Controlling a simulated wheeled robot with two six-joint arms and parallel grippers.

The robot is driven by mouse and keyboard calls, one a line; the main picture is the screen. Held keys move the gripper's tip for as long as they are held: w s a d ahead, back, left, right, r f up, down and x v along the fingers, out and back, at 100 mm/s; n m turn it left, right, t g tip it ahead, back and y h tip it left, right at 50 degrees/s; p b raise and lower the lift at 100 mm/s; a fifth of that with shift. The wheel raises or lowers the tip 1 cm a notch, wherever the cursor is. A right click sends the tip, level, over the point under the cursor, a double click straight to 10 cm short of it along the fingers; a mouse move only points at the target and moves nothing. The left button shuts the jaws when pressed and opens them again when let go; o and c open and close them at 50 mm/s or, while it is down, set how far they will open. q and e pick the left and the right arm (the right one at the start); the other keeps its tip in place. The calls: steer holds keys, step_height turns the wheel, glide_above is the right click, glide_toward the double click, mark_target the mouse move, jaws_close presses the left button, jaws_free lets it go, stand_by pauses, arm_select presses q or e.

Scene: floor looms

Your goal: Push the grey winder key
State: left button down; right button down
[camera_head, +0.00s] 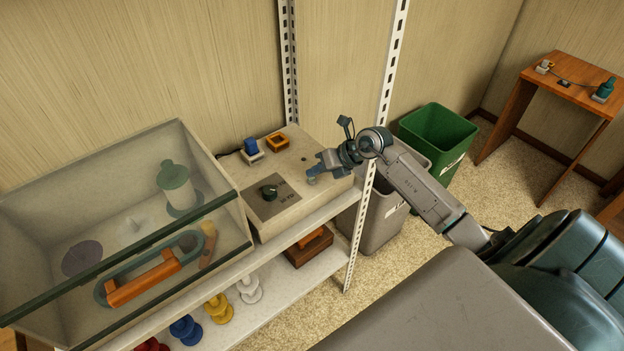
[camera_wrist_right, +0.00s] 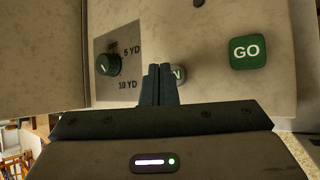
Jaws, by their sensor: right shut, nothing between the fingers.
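A pale winder box (camera_head: 320,146) stands on the upper shelf. In the right wrist view its front panel (camera_wrist_right: 205,35) carries a green GO key (camera_wrist_right: 248,53) and a dark green knob (camera_wrist_right: 108,65) beside "5 YD" and "10 YD" marks. A small grey key (camera_wrist_right: 180,76) with part of a letter showing sits between them, mostly hidden by my right fingertips. My right gripper (camera_head: 313,177) is shut and empty; in the wrist view its fingertips (camera_wrist_right: 158,72) lie over that grey key. I cannot tell whether they touch it. My left gripper is not in view.
A clear-lidded case (camera_head: 215,160) with an orange-handled tool (camera_head: 145,283) stands left of the box. Blue (camera_head: 251,146) and orange (camera_head: 277,141) parts sit behind. A white shelf post (camera_head: 363,220) stands close to my right arm. Green (camera_head: 440,130) and grey (camera_head: 385,218) bins stand beyond.

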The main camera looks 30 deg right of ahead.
mark_target(316, 180)
steer(key=shift+f+b, duration=0.45)
steer(key=shift+f, duration=0.2)
stand_by(0.5)
steer(key=shift+r, duration=0.1)
steer(key=shift+r+p, duration=0.55)
steer(key=shift+r, duration=0.2)
steer(key=shift+r+p, duration=1.7)
steer(key=shift+r, duration=0.85)
